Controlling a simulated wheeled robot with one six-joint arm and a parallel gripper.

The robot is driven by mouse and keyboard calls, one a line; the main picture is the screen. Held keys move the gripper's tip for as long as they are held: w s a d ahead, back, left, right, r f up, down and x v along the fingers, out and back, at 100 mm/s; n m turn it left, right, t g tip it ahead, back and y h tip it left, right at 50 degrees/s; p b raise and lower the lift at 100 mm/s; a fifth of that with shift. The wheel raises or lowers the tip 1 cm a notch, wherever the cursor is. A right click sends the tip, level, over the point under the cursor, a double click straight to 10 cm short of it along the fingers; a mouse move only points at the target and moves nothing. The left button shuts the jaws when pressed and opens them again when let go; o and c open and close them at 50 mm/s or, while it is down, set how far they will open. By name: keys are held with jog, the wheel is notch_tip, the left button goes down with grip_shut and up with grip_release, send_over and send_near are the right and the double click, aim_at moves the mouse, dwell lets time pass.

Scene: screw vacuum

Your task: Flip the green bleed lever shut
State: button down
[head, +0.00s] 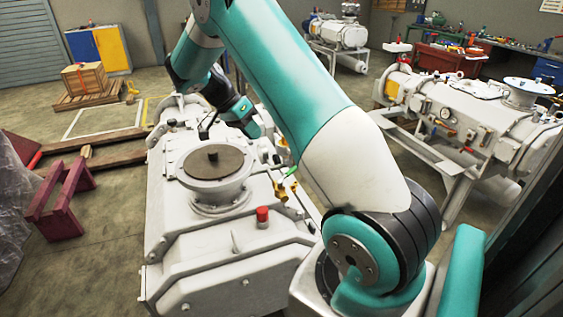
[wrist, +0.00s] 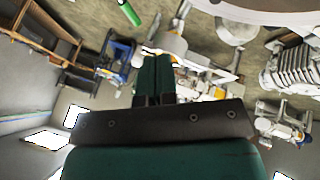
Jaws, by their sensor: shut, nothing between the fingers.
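The green bleed lever (head: 291,172) sticks up at a slant beside brass fittings (head: 281,188) on the right side of the white vacuum pump (head: 222,255). In the wrist view a bright green bar, which looks like the lever (wrist: 128,13), shows at the top edge, cut off by the frame. My gripper (wrist: 157,58) has its two dark green fingers together and empty, below and right of that bar in the picture, with a gap between them. In the head view my wrist is behind the pump's round flange, and the fingertips are not clearly visible.
A round flange with a brown disc (head: 217,162) and a red cap (head: 262,214) rise from the pump top. A second white pump (head: 470,115) stands at the right. A maroon stand (head: 64,197) is on the floor at left.

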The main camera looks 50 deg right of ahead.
aim_at(288, 174)
jog(key=s+d+f+p, duration=0.2)
jog(key=s+f+p, duration=0.1)
jog(key=s+f, duration=0.4)
jog(key=shift+s+d+f, duration=0.35)
jog(key=shift+d+f, duration=0.05)
jog(key=shift+f, duration=0.05)
